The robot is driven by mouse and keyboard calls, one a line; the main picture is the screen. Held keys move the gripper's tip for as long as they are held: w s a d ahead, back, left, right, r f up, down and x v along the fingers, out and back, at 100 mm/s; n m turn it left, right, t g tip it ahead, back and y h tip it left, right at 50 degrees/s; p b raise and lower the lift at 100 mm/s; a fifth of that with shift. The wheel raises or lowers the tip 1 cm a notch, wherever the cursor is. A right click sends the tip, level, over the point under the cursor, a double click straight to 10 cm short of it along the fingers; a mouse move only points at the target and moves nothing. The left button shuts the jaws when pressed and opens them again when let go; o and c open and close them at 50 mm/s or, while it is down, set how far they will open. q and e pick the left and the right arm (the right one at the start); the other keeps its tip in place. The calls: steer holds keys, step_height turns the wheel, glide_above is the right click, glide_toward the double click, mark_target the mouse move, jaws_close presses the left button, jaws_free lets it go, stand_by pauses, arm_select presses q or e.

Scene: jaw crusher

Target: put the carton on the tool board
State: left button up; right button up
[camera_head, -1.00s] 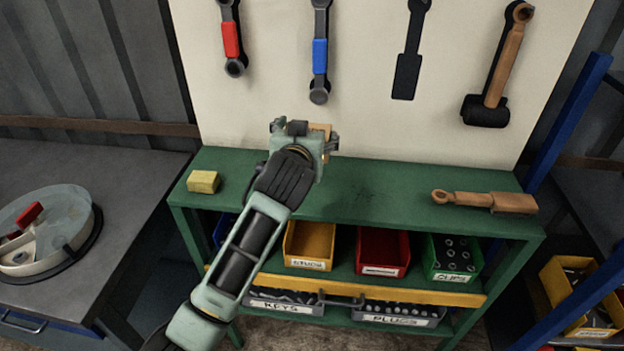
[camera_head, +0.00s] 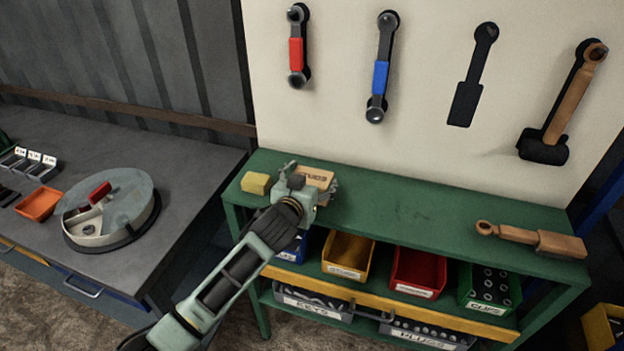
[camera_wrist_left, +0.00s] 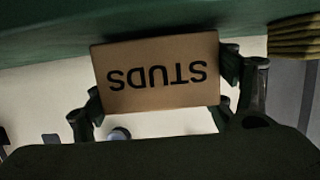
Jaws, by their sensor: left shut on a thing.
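The carton is a small brown box marked STUDS (camera_head: 314,176). It also shows in the left wrist view (camera_wrist_left: 155,55), with its lettering upside down. My left gripper (camera_head: 310,184) is shut on it, with fingers at both ends in the left wrist view (camera_wrist_left: 160,86). The carton is over the left part of the green bench top (camera_head: 410,208), right of a yellow block; I cannot tell whether it touches the bench. The pale tool board (camera_head: 430,140) stands upright behind the bench. My right gripper is not in view.
The yellow block (camera_head: 256,183) sits at the bench's left end. A wooden-handled tool (camera_head: 535,240) lies at its right. A red wrench (camera_head: 297,55), a blue wrench (camera_head: 380,75) and a hammer (camera_head: 565,105) hang on the board beside an empty dark outline (camera_head: 472,80). The bench middle is clear.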

arm_select(q)
steer(key=shift+f, duration=0.1)
steer(key=shift+d+f, duration=0.1)
steer(key=shift+f, duration=0.05)
steer(key=o, duration=1.6)
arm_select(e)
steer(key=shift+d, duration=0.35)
arm_select(q)
steer(key=shift+o, duration=0.2)
